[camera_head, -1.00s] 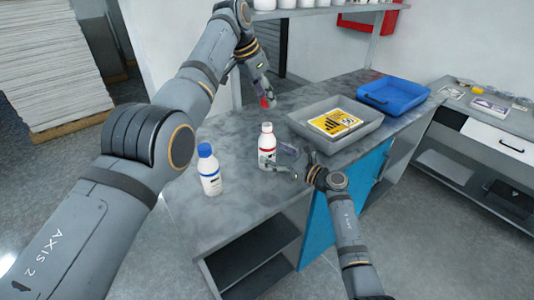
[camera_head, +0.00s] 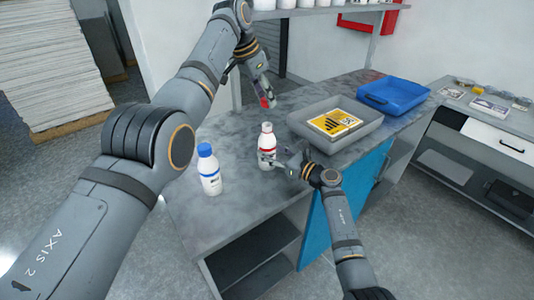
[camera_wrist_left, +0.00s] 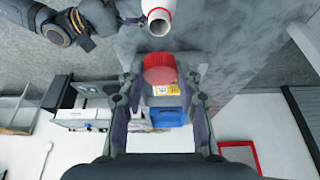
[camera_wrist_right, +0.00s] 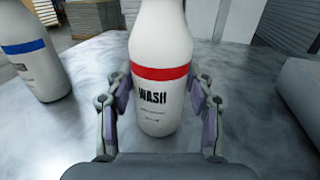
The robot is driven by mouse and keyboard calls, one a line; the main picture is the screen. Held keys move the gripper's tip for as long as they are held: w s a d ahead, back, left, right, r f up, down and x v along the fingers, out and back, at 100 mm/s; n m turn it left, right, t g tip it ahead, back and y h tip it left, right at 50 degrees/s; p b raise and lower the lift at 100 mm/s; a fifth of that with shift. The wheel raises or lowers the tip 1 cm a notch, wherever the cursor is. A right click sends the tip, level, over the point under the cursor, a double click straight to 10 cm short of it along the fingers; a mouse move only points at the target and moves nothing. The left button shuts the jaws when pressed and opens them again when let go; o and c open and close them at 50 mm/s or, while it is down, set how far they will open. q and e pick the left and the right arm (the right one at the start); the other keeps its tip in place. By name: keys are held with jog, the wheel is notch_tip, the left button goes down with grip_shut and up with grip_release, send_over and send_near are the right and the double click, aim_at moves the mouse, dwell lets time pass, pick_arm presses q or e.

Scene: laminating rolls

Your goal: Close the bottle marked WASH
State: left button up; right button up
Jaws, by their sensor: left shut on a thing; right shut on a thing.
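The white bottle (camera_head: 267,141) with a red band stands upright on the grey table, its neck uncapped. The right wrist view shows the word WASH on the bottle (camera_wrist_right: 160,75). My right gripper (camera_head: 278,160) is shut on its lower body, with the fingers (camera_wrist_right: 158,103) on both sides. My left gripper (camera_head: 266,100) is above and behind the bottle, shut on a red cap (camera_head: 265,102). In the left wrist view the cap (camera_wrist_left: 160,69) sits between the fingertips, apart from the bottle's open mouth (camera_wrist_left: 158,20).
A white bottle with a blue cap (camera_head: 208,170) stands to the left. A grey tray (camera_head: 300,119) holding a yellow-labelled item (camera_head: 333,122) and a blue tray (camera_head: 393,95) are to the right. The table's front edge is close to the bottles.

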grip_shut()
pick_arm(q)
jog(key=shift+f, duration=2.45)
jog(key=shift+f, duration=0.15)
jog(key=shift+f, duration=0.75)
jog(key=shift+f, duration=0.6)
jog(key=o, duration=0.7)
jog(key=shift+o, duration=0.2)
jog(key=shift+r, duration=2.25)
